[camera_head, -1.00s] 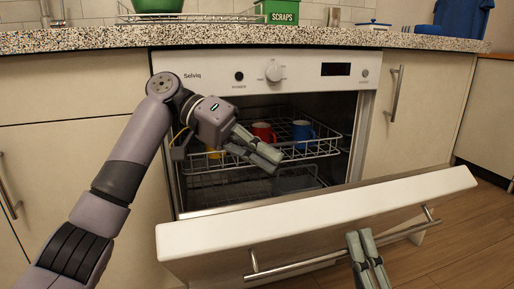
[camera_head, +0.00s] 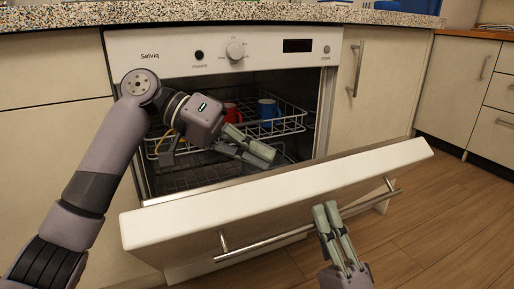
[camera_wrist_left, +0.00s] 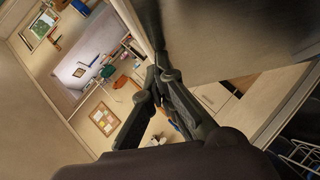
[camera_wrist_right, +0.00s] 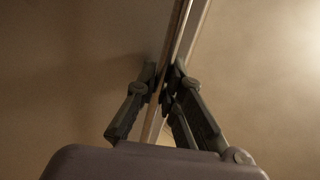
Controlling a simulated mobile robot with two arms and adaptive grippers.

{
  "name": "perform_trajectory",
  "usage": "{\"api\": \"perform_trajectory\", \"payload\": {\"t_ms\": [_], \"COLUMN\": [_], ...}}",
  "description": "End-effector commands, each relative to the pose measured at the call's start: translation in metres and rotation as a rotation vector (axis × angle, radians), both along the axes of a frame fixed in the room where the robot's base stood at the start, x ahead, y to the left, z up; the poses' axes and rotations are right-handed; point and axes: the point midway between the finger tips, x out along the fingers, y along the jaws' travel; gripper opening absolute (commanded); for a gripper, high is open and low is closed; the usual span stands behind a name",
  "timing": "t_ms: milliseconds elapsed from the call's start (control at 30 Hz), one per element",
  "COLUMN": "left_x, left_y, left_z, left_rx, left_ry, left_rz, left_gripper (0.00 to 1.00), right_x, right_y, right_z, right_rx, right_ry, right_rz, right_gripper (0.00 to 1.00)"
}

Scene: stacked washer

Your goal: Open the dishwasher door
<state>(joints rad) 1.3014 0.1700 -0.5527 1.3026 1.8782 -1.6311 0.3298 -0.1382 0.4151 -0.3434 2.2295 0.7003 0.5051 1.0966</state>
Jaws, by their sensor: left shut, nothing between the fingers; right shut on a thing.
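The dishwasher (camera_head: 222,48) has its white door (camera_head: 280,188) tilted partly down, with the upper interior showing behind it. A metal bar handle (camera_head: 265,242) runs along the door's outer face. My right gripper (camera_head: 325,212) is at this handle and shut on it; the right wrist view shows the fingers (camera_wrist_right: 165,85) closed around the bar (camera_wrist_right: 180,40). My left gripper (camera_head: 262,155) is shut and empty, inside the opening above the door's inner side, in front of the rack. In the left wrist view its fingers (camera_wrist_left: 158,78) are together.
The upper rack (camera_head: 285,122) holds a red mug (camera_head: 231,113) and a blue mug (camera_head: 267,110). Cabinets flank the dishwasher, one with a vertical handle (camera_head: 356,70) at right. The speckled counter (camera_head: 220,13) runs above. Wooden floor (camera_head: 440,215) is clear at right.

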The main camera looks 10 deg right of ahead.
Motion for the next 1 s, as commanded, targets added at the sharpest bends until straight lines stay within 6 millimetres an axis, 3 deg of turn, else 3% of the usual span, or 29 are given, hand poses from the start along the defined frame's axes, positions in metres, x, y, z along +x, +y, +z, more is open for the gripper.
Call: {"api": "perform_trajectory", "payload": {"t_ms": [33, 100, 467, 500, 767, 1000], "left_x": [-0.016, -0.022, -0.027, -0.027, -0.027, -0.026], "left_y": [-0.007, -0.009, -0.011, -0.011, -0.011, -0.011], "left_z": [-0.01, -0.014, -0.016, -0.016, -0.016, -0.016], "left_rx": [0.023, 0.028, 0.029, 0.029, 0.029, 0.029], "left_ry": [-0.003, -0.01, -0.012, -0.012, -0.013, -0.014], "left_rz": [-0.043, -0.047, -0.049, -0.049, -0.049, -0.049], "left_gripper": [0.0, 0.0, 0.0, 0.0, 0.0, 0.0], "right_x": [0.003, 0.003, 0.004, 0.004, 0.004, 0.003], "right_y": [-0.001, -0.001, -0.001, -0.001, -0.001, 0.0], "right_z": [0.001, 0.001, 0.001, 0.001, 0.003, 0.002], "right_rx": [-0.002, -0.003, -0.003, -0.003, -0.002, -0.003], "right_ry": [0.0, 0.0, 0.002, 0.002, 0.001, 0.002], "right_rz": [-0.001, -0.002, -0.001, -0.001, 0.0, 0.001], "right_gripper": [0.0, 0.0, 0.0, 0.11, 0.28, 0.29]}}
